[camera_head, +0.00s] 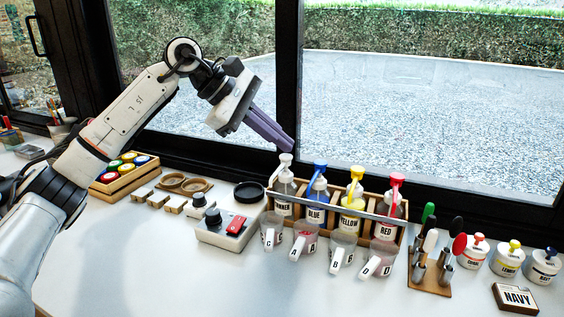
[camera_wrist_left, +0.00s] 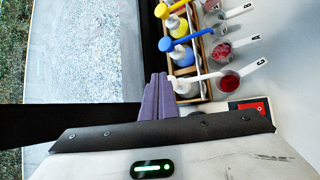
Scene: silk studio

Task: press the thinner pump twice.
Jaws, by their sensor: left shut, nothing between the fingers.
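The thinner pump (camera_head: 285,166) has a white head and stands at the left end of a wooden rack, its bottle labelled in dark letters. My left gripper (camera_head: 288,146) is shut and empty, its purple fingers pointing down just above the white pump head. In the left wrist view the shut fingers (camera_wrist_left: 158,98) lie beside the white pump head (camera_wrist_left: 180,85). I cannot tell whether they touch it. My right gripper is in neither view.
The wooden rack (camera_head: 330,229) also holds blue (camera_head: 317,185), yellow (camera_head: 353,190) and red (camera_head: 393,200) pump bottles. Several handled cups stand before it. A grey device with a red panel (camera_head: 236,226) sits left of the cups. Windows rise behind; the front table is clear.

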